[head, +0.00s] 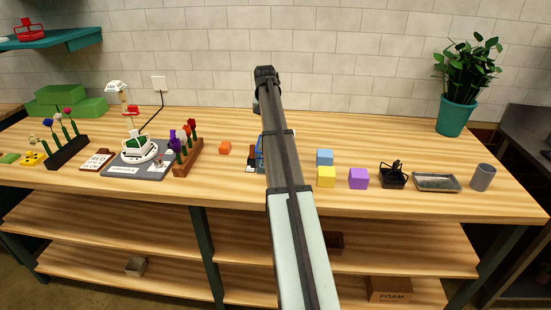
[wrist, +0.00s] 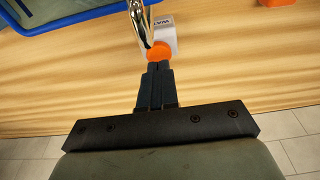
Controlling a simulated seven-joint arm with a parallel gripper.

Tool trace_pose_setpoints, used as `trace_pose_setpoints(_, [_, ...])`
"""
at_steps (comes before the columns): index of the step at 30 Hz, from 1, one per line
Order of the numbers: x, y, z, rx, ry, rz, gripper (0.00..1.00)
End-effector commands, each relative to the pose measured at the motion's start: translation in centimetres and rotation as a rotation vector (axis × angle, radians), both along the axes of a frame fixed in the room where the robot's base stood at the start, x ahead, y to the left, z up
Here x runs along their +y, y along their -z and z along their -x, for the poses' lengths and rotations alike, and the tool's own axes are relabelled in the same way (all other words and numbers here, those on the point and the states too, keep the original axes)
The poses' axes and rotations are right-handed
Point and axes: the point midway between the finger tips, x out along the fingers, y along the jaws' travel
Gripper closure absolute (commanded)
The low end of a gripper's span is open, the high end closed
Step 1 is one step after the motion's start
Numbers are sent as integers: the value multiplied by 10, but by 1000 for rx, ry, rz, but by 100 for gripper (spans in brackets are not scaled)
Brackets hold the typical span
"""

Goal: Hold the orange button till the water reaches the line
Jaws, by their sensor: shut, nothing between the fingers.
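The orange button (wrist: 159,51) sits on the near end of a small white box (wrist: 163,28) with dark lettering in the wrist view. My gripper (wrist: 158,68) is shut and empty, its fingertips right at the button and covering its lower edge. I cannot tell whether the button is pressed in. A shiny metal spout or pipe (wrist: 137,20) stands beside the box. A blue-rimmed basin (wrist: 75,22) shows at the upper left. No water or fill line is visible. In the head view my arm hides the button and gripper; only a blue sliver (head: 260,155) shows beside it.
An orange block (head: 225,147) lies left of my arm. Blue (head: 324,157), yellow (head: 326,177) and purple (head: 358,178) blocks, a black basket (head: 393,178), a metal tray (head: 437,183) and a grey cup (head: 482,177) stand right. Flower racks (head: 68,152) stand left.

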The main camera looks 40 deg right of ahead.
Motion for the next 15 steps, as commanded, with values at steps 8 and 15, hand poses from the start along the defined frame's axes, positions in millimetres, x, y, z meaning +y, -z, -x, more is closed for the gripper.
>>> trace_pose_setpoints(8, [0, 2, 0, 0, 0, 0, 100])
trace_pose_setpoints(15, [0, 8, 0, 0, 0, 0, 100])
